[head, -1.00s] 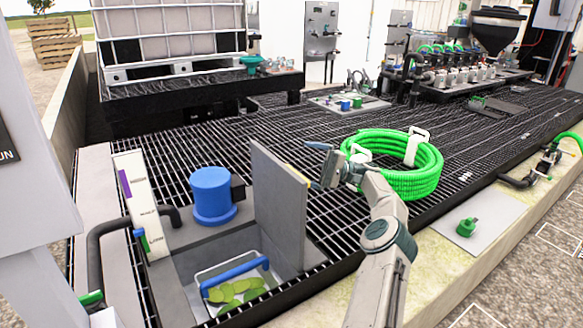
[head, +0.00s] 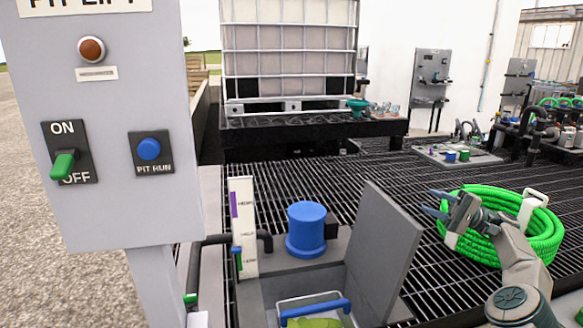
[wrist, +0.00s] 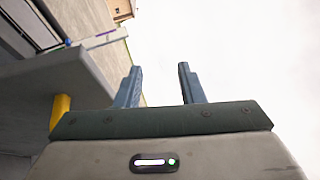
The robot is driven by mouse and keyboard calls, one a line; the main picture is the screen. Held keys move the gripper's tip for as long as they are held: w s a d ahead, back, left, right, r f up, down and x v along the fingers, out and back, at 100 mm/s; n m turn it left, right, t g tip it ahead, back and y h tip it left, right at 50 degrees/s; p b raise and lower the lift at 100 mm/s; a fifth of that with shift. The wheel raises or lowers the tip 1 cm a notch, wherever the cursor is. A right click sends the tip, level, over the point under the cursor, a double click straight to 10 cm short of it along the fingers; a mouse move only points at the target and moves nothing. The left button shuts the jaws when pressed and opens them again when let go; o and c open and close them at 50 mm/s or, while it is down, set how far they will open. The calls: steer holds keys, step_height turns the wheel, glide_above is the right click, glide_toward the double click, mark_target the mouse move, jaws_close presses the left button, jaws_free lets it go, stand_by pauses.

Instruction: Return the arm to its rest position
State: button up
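My gripper (head: 437,203) is at the right in the head view, in front of the coiled green hose (head: 545,238), with its fingers pointing left toward the raised grey lid (head: 385,250). In the wrist view, the two blue fingers of my gripper (wrist: 158,85) stand apart with nothing between them. The arm rises from the lower right corner. I cannot tell whether the gripper touches the hose behind it.
A control box (head: 115,215) with a green switch (head: 63,165) and a blue button (head: 149,149) stands at left. An open pit with a blue-handled basket (head: 315,307) lies beside a blue cylinder (head: 306,225). Black grating (head: 350,180) stretches behind; a white tank (head: 288,60) stands further back.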

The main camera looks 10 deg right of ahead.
steer(key=w+a+r+n+g+h+p, duration=0.1)
steer(key=w+a+r+g+h+p, duration=0.15)
steer(key=a, duration=0.85)
steer(key=w+a+r+g+h+p, duration=0.1)
steer(key=w+a+r+g+p, duration=0.2)
steer(key=a, duration=0.8)
steer(key=s+a+r+g+h+p, duration=0.1)
steer(key=s+a+g+h+p, duration=0.15)
steer(key=a, duration=0.45)
steer(key=s+a+g+h+p, duration=0.1)
steer(key=a+h, duration=0.2)
steer(key=a, duration=0.4)
steer(key=s+a+r+n+h+p, duration=0.25)
steer(key=s+a+h+p, duration=0.3)
steer(key=s, duration=0.55)
steer(key=s+d+r+n+t+h+p, duration=0.1)
steer(key=s+h+p, duration=0.1)
steer(key=s, duration=0.7)
steer(key=s+d+r+n+t+h+p, duration=0.1)
steer(key=s+t+h+p, duration=0.1)
steer(key=s, duration=0.8)
steer(key=shift+r+h+p, duration=0.3)
steer(key=shift+h+p, duration=0.25)
steer(key=shift+p, duration=0.35)
steer(key=shift+d+n, duration=0.15)
steer(key=shift+n, duration=0.1)
